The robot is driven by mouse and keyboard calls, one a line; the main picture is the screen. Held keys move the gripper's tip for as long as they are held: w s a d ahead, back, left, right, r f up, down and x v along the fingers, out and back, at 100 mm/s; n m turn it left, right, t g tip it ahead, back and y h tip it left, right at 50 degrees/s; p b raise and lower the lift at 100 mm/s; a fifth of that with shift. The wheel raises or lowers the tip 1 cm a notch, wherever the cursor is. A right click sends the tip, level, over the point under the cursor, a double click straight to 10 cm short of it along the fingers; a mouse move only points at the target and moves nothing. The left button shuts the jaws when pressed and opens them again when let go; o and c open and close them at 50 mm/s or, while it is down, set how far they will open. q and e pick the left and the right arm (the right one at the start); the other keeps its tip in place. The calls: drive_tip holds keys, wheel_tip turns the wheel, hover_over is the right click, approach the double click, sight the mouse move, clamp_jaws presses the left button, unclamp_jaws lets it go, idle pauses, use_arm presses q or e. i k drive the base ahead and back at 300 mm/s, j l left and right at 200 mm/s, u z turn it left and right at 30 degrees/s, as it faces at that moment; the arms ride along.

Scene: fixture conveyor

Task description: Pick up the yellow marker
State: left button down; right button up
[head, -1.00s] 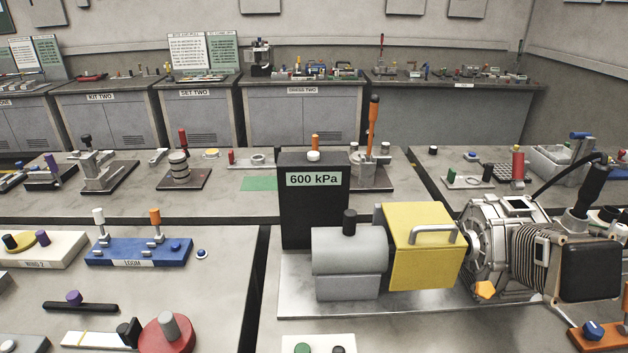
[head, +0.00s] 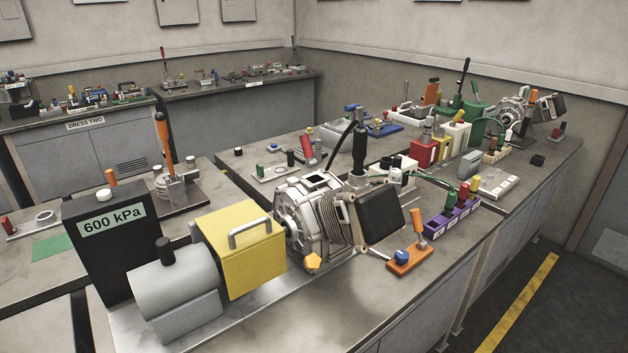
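I cannot single out the yellow marker for certain. A small upright yellow peg (head: 475,184) stands at the far end of a purple block (head: 453,222) on the right-hand bench. A red peg (head: 463,192) and a green peg (head: 450,202) stand in the same block. Neither of my grippers is in view.
A motor-like machine (head: 308,215), a yellow box with a handle (head: 240,262) and a grey cylinder (head: 172,280) fill the near bench. A black "600 kPa" box (head: 105,240) stands at left. An orange lever base (head: 410,257) sits near the edge. Floor shows at right.

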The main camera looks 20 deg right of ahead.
sight(476, 179)
drive_tip(key=z, duration=1.65)
drive_tip(key=i+l, duration=0.15)
